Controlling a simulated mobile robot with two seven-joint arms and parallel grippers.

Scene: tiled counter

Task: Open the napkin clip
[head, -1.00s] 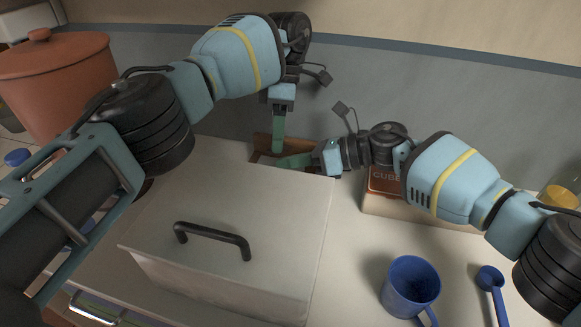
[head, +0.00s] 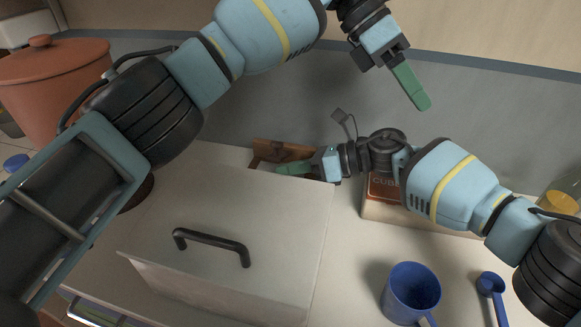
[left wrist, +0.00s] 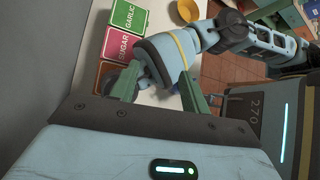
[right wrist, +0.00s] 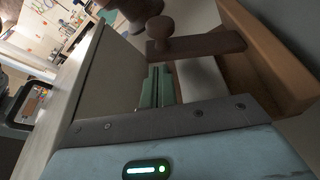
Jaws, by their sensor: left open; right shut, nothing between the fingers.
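The brown wooden napkin holder (head: 268,150) stands behind the white box, against the wall, partly hidden in the head view. In the right wrist view its dark wooden clip bar (right wrist: 205,44) with a round knob (right wrist: 160,27) shows beside a lighter wooden side wall (right wrist: 275,60). My right gripper (head: 281,169) is shut and empty at the holder, its green fingers (right wrist: 157,75) below the bar and knob in its wrist view. I cannot tell whether they touch the bar. My left gripper (head: 424,103) is open and empty, raised high to the right, above my right arm.
A white box (head: 150,235) with a black handle (head: 212,245) fills the front left. A terracotta pot (head: 50,75) stands left. A box (head: 380,200), blue mug (head: 411,290) and blue scoop (head: 491,285) are right. Spice boxes (left wrist: 120,45) show in the left wrist view.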

